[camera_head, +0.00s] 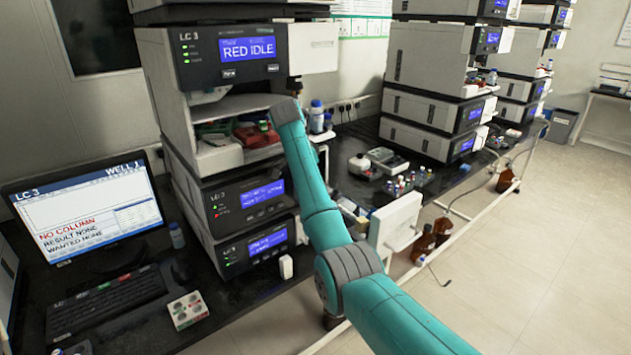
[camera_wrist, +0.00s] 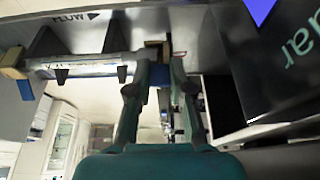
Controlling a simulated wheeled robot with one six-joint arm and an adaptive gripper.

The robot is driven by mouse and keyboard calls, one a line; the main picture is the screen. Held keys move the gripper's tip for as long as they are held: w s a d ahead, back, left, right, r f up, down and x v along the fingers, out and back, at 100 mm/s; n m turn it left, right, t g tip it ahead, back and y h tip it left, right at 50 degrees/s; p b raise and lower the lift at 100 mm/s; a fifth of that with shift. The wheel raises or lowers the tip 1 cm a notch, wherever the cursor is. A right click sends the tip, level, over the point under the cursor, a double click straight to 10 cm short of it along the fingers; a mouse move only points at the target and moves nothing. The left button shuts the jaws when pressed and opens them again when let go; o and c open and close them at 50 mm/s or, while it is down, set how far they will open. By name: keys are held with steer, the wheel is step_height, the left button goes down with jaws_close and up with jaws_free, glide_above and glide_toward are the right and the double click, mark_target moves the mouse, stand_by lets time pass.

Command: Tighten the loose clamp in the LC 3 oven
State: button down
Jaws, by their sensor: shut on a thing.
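In the wrist view a silvery tube (camera_wrist: 90,66) lies across the picture under a FLOW arrow, with dark wedge-shaped holders and a brass-coloured left end. My gripper (camera_wrist: 158,68) is at the tube's right end, shut on a small part there, seemingly the clamp (camera_wrist: 155,46). The fingers hide most of it, so I cannot see how tight it is. In the head view my arm reaches to the stack and the gripper is hidden.
A monitor (camera_head: 85,210) at the left reads NO COLUMN, with a keyboard before it. More instrument stacks (camera_head: 425,90) stand at the right.

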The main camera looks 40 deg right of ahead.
steer(key=shift+a+f+h, duration=0.2)
steer(key=shift+a+h, duration=0.1)
steer(key=shift+h, duration=0.55)
steer(key=shift+a+f+h, duration=0.15)
steer(key=shift+a+h, duration=0.15)
steer(key=shift+h, duration=0.5)
steer(key=shift+a+f+h, duration=0.2)
steer(key=shift+a+h, duration=0.1)
steer(key=shift+h, duration=0.55)
steer(key=c, duration=1)
jaws_free()
steer(key=shift+c, duration=0.2)
steer(key=v, duration=1.2)
steer(key=shift+a+f, duration=0.1)
steer(key=shift+s, duration=0.1)
